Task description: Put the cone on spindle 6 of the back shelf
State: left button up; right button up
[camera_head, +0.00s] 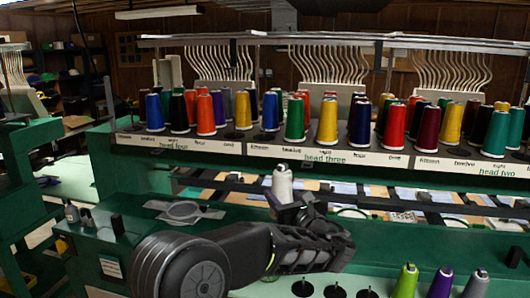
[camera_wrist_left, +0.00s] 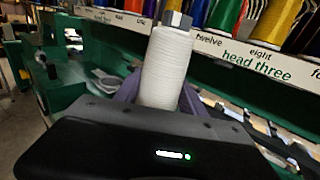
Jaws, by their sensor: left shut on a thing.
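A white cone of thread (camera_head: 283,184) stands upright in my left gripper (camera_head: 290,208), which is shut on its lower part. In the left wrist view the same cone (camera_wrist_left: 166,66) rises between the fingers, with a grey tip on top. The back shelf (camera_head: 270,150) runs across behind it, carrying rows of coloured cones above labels such as "head four", "head three" and "head two". The cone is in front of and below this shelf, near the "head three" label. I cannot make out which spindle is number 6. My right gripper is not in view.
Green, purple and grey cones (camera_head: 441,284) stand at the front right, beside several empty black spindle bases (camera_head: 334,290). A grey hoop (camera_head: 184,211) lies on the green machine bed at left. Metal rails and thread tubes (camera_head: 330,63) stand above the shelf.

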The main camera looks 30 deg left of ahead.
pick_arm(q)
jog(key=s+d+f+n+g+b, duration=0.1)
jog(key=s+d+f, duration=0.25)
jog(key=f, duration=0.65)
jog(key=s+d+f+y, duration=0.1)
jog(key=s+d+f, duration=0.3)
jog(key=f, duration=0.5)
jog(key=s+d+f+n+g+b, duration=0.15)
jog(key=d+f, duration=0.35)
jog(key=f, duration=0.5)
jog(key=s+d+f+m+t+h+b, duration=0.1)
jog(key=s+d+f+m+t, duration=0.1)
jog(key=s+d, duration=0.3)
jog(key=shift+s+d+f+m+t+h, duration=0.25)
jog(key=shift+s+m+t, duration=0.25)
jog(key=shift+s, duration=0.6)
